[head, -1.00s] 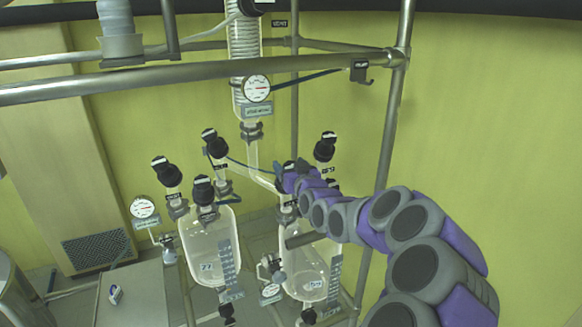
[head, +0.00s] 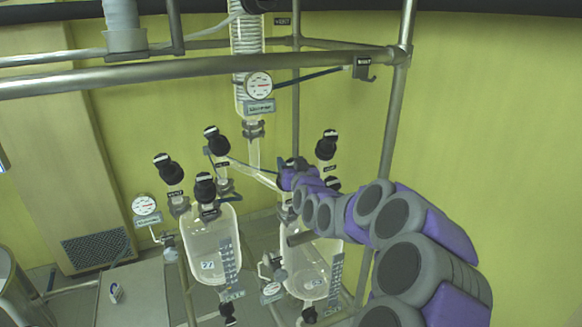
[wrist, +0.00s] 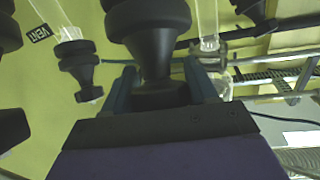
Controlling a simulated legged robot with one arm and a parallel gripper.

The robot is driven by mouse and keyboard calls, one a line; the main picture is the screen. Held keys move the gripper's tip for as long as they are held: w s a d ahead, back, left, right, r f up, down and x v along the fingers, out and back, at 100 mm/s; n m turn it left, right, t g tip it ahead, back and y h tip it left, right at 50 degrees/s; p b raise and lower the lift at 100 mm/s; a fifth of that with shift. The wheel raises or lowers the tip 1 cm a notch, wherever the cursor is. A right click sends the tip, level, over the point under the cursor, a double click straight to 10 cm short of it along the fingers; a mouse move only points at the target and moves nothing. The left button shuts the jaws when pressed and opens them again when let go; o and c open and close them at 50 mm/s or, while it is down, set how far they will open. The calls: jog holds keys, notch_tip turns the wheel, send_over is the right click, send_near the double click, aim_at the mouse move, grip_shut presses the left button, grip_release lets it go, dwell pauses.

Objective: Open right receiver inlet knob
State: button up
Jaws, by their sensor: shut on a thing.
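The right receiver (head: 304,268) is a clear glass vessel with a scale strip, right of a similar left receiver. My gripper (head: 284,170) is at the black knob above the right receiver, partly hiding it in the head view. In the wrist view my gripper (wrist: 160,72) has one blue-grey finger on each side of a black flared knob (wrist: 150,45). The fingers are shut on its narrow lower part. The knob's label is not visible, and its open or shut position cannot be told.
Black knobs stand close by: one behind right (head: 327,145) and one to the left (head: 216,140). The left receiver (head: 212,250) has its own knobs. A metal frame bar (head: 200,75) crosses above, and an upright post (head: 392,130) stands right, near my arm.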

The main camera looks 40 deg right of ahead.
jog(key=shift+r+m+g+h+p, duration=0.15)
jog(key=shift+m+g+h+p, duration=0.85)
jog(key=shift+m+h+p, duration=0.55)
jog(key=m+p, duration=0.1)
jog(key=m+g+h+p, duration=0.1)
jog(key=shift+s+d+m+g+p, duration=0.1)
jog(key=shift+d+m+g+p, duration=0.1)
jog(key=shift+m+g+p, duration=0.15)
jog(key=shift+f, duration=0.2)
jog(key=o, duration=1)
jog(key=shift+d, duration=0.1)
jog(key=shift+c, duration=0.2)
jog(key=shift+s, duration=0.1)
jog(key=b+v, duration=0.8)
jog(key=v, duration=0.9)
